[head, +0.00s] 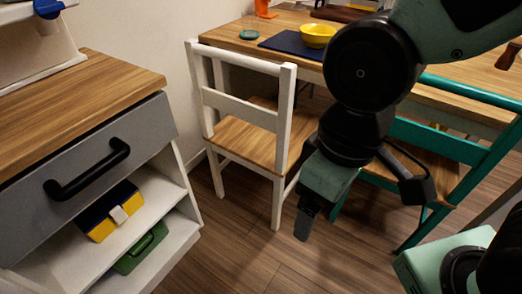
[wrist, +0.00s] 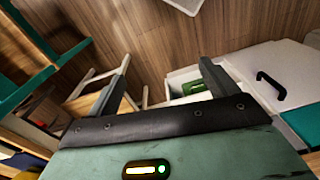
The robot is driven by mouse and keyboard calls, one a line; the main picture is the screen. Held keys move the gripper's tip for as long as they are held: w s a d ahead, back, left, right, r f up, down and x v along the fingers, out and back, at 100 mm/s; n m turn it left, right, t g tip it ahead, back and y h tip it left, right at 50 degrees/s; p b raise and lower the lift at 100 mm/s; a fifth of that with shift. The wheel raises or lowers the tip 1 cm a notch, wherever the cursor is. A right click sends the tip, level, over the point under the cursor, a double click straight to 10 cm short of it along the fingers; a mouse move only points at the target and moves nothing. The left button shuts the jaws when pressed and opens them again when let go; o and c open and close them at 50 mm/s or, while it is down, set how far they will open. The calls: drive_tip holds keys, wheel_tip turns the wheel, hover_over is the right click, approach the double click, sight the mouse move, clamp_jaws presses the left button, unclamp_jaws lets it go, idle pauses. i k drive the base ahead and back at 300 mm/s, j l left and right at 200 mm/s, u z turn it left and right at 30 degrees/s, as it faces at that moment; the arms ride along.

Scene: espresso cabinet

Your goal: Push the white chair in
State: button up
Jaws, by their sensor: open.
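The white chair (head: 240,112) stands upright in the middle of the head view, with a white frame and a wooden seat. Its seat reaches partly under the wooden table (head: 452,68), and its backrest stands out in front of the table edge. In the wrist view, part of its white frame (wrist: 126,63) shows near the left finger. My gripper (head: 305,222) points down to the right of the chair in the head view. It is open with nothing between its fingers (wrist: 160,85). I cannot tell whether it touches the chair. My arm hides part of the table.
A teal chair (head: 440,138) stands to the right. A yellow bowl (head: 318,36) sits on a dark blue mat (head: 284,43), near a glass (head: 249,30). A cabinet with a grey drawer (head: 95,150) stands at left. The wooden floor (head: 225,255) before the white chair is clear.

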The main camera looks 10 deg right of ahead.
sight(266, 137)
drive_tip(key=i+l, duration=0.15)
drive_tip(key=i, duration=0.15)
drive_tip(key=i+l+u, duration=0.2)
drive_tip(key=u, duration=0.25)
drive_tip(key=i+l+u, duration=0.25)
drive_tip(key=u, duration=1.25)
